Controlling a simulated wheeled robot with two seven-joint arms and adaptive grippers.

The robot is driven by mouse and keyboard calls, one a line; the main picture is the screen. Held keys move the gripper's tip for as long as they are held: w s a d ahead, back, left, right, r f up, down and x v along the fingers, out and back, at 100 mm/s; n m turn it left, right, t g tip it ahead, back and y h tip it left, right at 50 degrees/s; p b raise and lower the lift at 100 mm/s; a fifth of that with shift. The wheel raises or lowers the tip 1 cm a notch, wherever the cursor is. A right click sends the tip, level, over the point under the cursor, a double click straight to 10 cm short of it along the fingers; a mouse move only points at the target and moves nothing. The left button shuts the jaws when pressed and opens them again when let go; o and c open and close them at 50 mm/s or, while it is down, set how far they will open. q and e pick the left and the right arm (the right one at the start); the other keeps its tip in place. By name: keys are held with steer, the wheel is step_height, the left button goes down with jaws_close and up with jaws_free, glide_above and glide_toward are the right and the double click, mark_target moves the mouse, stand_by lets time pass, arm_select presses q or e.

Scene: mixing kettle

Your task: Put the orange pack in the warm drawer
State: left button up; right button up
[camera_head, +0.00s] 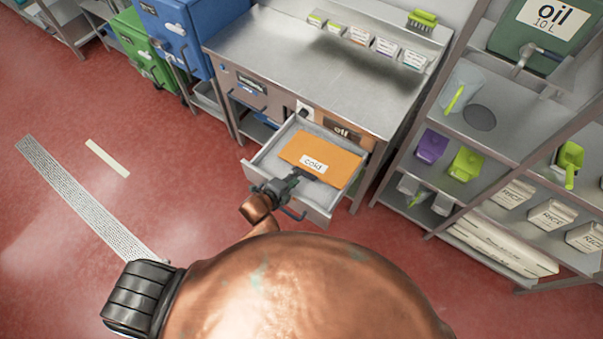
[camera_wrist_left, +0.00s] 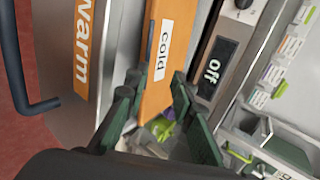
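The orange pack (camera_head: 335,154), with a white "cold" label, lies flat in or just over an open drawer (camera_head: 258,170) below the steel counter. In the left wrist view an orange "warm" label (camera_wrist_left: 84,45) is on the drawer front. My left gripper (camera_head: 291,178) is at the near edge of the pack. In the left wrist view its dark green fingers (camera_wrist_left: 153,108) are spread apart, with the end of the pack (camera_wrist_left: 178,22) in front of and between them. Whether they touch it is unclear. My right gripper is not in view.
The counter (camera_head: 290,50) carries several small labelled boxes and a green brush (camera_head: 422,20). A shelf rack at right holds a purple container (camera_head: 431,146), a green one (camera_head: 466,163) and rice boxes. Blue and green bins stand at left. The red floor at left is mostly clear.

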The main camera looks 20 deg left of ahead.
arm_select(q)
steer(key=shift+v, duration=2.65)
steer(key=shift+c, duration=0.3)
